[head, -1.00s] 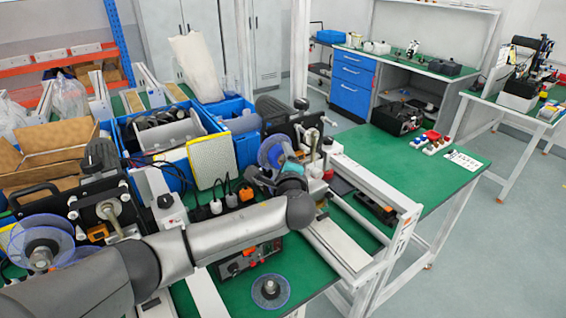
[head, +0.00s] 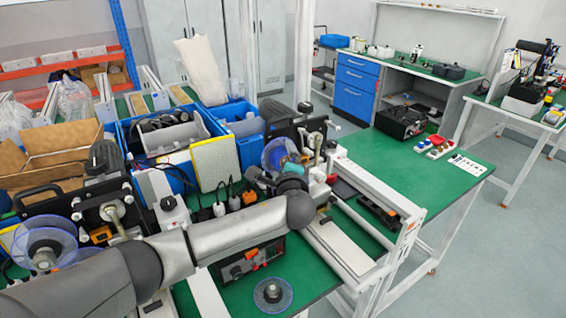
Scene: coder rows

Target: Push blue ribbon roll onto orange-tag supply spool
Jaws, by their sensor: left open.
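The blue ribbon roll (head: 274,152), a translucent blue disc, stands upright at the front of the far coder (head: 297,129). My left gripper (head: 289,168) is at the roll's lower right and partly covers it. The gripper is open; its fingertips are small and hard to separate from the roll. A pale spool hub (head: 315,144) shows just right of the roll. The roll's exact seating is hidden. Orange pieces show below the far coder (head: 249,196) and at the near coder (head: 100,235); I cannot tell which marks the supply spool. My right gripper is out of view.
My left arm crosses the foreground. Another clear blue disc (head: 42,247) is at the near coder, and a round disc (head: 272,293) lies flat on the green table. Blue bins (head: 222,165) stand behind. A white rail frame (head: 375,190) is at right; the green top (head: 400,165) beyond is mostly clear.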

